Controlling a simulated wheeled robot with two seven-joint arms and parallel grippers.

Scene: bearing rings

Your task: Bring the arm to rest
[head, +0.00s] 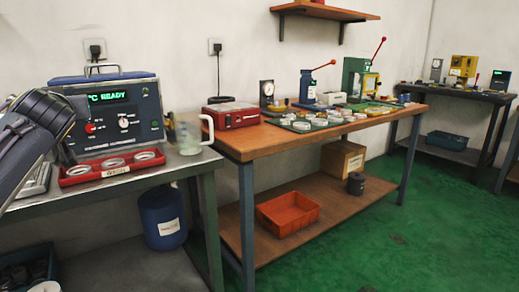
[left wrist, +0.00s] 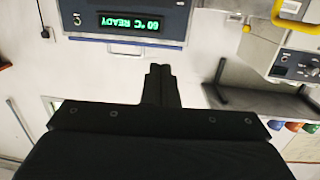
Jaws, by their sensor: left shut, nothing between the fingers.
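My left arm comes in from the left edge of the head view, in front of the metal bench. The fingers of my left gripper (left wrist: 159,72) show in the left wrist view, shut together and empty, apart from anything. The heater unit (head: 110,112) with a green "°C READY" display stands on the metal bench. Its display also shows upside down in the left wrist view, reading "60 °C READY". A red tray (head: 112,168) with several bearing rings lies in front of the heater. My right gripper is not in view.
A clear jug (head: 188,134) stands at the right end of the metal bench (head: 150,178). The wooden workbench (head: 245,143) holds a red case (head: 231,116), presses and a green mat with rings. Green floor (head: 400,235) is open in front at right.

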